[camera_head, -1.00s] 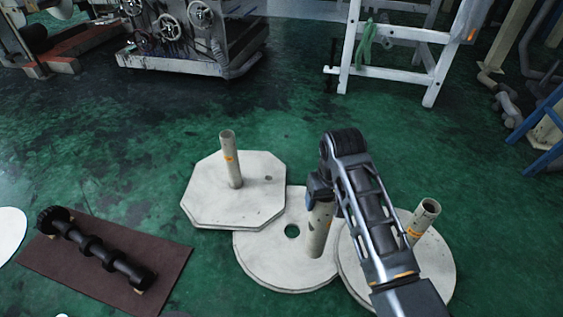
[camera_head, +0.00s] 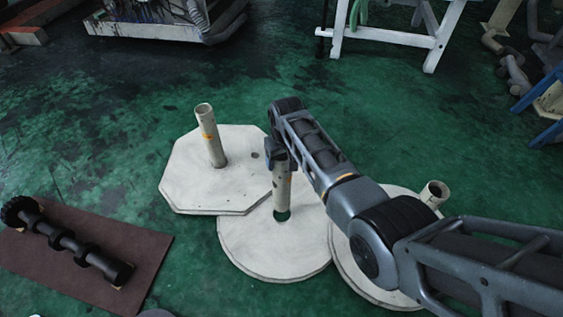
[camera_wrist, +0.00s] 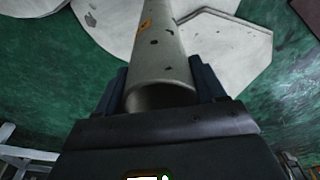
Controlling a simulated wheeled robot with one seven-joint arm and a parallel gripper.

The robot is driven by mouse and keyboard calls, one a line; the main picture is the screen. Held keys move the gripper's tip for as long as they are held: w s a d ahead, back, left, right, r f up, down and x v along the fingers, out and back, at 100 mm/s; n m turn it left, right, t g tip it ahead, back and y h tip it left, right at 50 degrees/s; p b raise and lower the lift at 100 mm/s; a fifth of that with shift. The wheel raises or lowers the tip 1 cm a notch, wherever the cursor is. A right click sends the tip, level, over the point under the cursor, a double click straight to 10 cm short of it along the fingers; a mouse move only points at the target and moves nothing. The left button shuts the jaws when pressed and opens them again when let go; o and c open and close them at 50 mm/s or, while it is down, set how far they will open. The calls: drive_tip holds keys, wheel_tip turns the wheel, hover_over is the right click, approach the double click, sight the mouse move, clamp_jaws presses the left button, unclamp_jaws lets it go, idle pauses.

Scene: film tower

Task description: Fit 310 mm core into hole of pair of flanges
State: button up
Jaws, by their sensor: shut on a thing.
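My gripper (camera_head: 277,155) is shut on the 310 mm core (camera_head: 283,193), a pale tube with an orange mark. In the wrist view the core (camera_wrist: 162,58) points away between the two dark fingers, its near open end close to the palm. In the head view the core stands about upright, its lower end at the dark hole of the middle round flange (camera_head: 250,247). A green sliver of the hole shows below the core's end. I cannot tell whether the end is inside the hole or just above it.
An octagonal flange (camera_head: 185,180) with an upright core (camera_head: 208,130) stands to the left. Another round flange (camera_head: 362,278) with a core (camera_head: 434,193) is at right, partly behind my arm. A black shaft (camera_head: 62,240) lies on a brown mat (camera_head: 140,250).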

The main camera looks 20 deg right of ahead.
drive_tip(key=shift+f+b, duration=2.8)
drive_tip(key=shift+f, duration=0.15)
drive_tip(key=shift+s+r+p, duration=0.1)
drive_tip(key=shift+p, duration=0.35)
drive_tip(key=shift+f+b, duration=1.25)
drive_tip(key=shift+f, duration=0.4)
drive_tip(key=o, duration=1.8)
drive_tip(key=shift+s+r+p, duration=0.2)
drive_tip(key=shift+r+p, duration=0.6)
drive_tip(key=shift+r, duration=0.5)
drive_tip(key=shift+s+r+p, duration=0.2)
drive_tip(key=shift+r+p, duration=0.55)
drive_tip(key=shift+r, duration=0.5)
drive_tip(key=shift+s+r+p, duration=0.2)
drive_tip(key=shift+r+p, duration=0.6)
drive_tip(key=shift+r, duration=0.5)
